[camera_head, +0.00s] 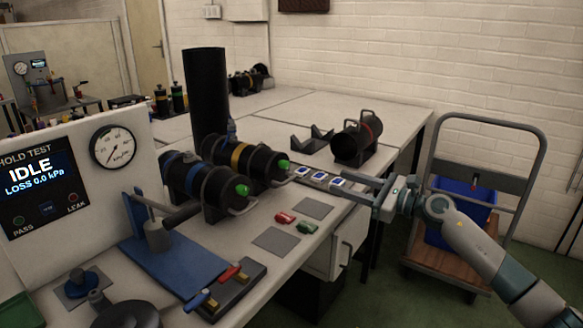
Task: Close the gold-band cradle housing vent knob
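The gold-band housing (238,157) is a black cylinder lying in a cradle on the bench, left of centre. A green knob (283,164) is on its right end, beside a metal handle. A small blue-grey fitting (231,130) stands on its top. I cannot tell which is the vent knob, or whether it is open. My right gripper (342,183) reaches in from the right, over the bench edge, to the right of the green knob and apart from it. Its two fingers point left, spread, with nothing seen held between them. My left gripper is out of view.
A blue-band housing (193,178) lies just left, and a red-band housing (357,140) stands farther back beside an empty cradle (311,138). Blue-and-white tags (318,177) lie near my fingers. A tall black cylinder (206,92) stands behind. A trolley (450,262) is at right.

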